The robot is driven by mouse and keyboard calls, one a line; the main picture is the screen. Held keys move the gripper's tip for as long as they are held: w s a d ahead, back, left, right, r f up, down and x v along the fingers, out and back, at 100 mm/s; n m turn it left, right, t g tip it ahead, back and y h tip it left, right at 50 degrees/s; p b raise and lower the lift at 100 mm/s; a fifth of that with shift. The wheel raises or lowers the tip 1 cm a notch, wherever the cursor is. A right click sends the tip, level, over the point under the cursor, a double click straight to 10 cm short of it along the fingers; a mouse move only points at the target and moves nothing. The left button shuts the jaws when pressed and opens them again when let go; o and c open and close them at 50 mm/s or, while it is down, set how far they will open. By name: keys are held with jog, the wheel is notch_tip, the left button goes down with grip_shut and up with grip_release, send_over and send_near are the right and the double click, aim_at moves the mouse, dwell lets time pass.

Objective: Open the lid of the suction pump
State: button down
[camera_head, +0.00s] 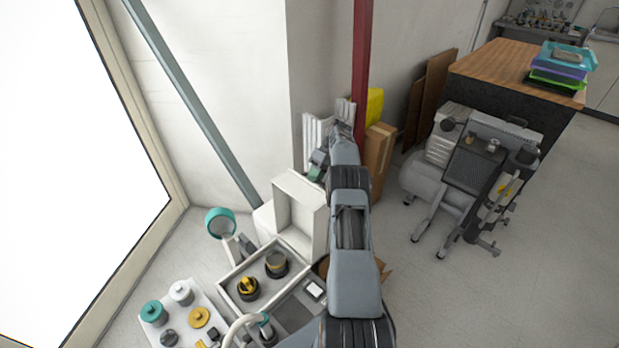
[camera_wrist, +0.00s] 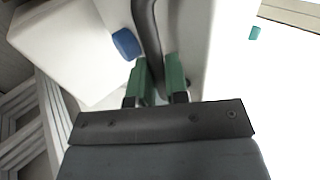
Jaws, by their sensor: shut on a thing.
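A white housing (camera_head: 262,222), which looks like the suction pump, stands in the corner by the wall. A white, shallow, hollow panel (camera_head: 300,212) that looks like its lid stands tilted up there; its hinge cannot be made out. My gripper (camera_head: 316,172), with green fingertips, is just above and behind the panel's top right, partly hidden by my arm. In the wrist view my gripper (camera_wrist: 158,82) is shut on a dark curved bar or handle (camera_wrist: 146,25) beside white surfaces. A blue round knob (camera_wrist: 126,43) is left of the bar.
A grey tray (camera_head: 232,290) with dark and yellow round parts is in front. A white board (camera_head: 185,310) with several knobs lies left of it. A teal-rimmed lamp (camera_head: 220,222) stands near the window. A red post (camera_head: 362,70) and cardboard box (camera_head: 378,150) are close behind.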

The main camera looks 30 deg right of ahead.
jog(key=shift+d+f, duration=0.1)
jog(key=shift+f, duration=0.5)
jog(key=c, duration=1.4)
grip_release()
jog(key=shift+o, duration=1.4)
jog(key=shift+d+r, duration=0.1)
jog(key=shift+r, duration=0.1)
jog(key=shift+r, duration=0.1)
jog(key=s+a+r, duration=0.1)
jog(key=s+r, duration=0.2)
jog(key=r, duration=0.1)
jog(key=s+a+r, duration=0.2)
jog(key=s+r, duration=0.2)
jog(key=s+a+r, duration=0.2)
jog(key=s+r, duration=0.2)
jog(key=shift+a, duration=0.2)
jog(key=shift+s+a+r, duration=0.2)
jog(key=shift+s, duration=0.2)
jog(key=shift+s+a+r, duration=0.2)
jog(key=shift+s, duration=0.2)
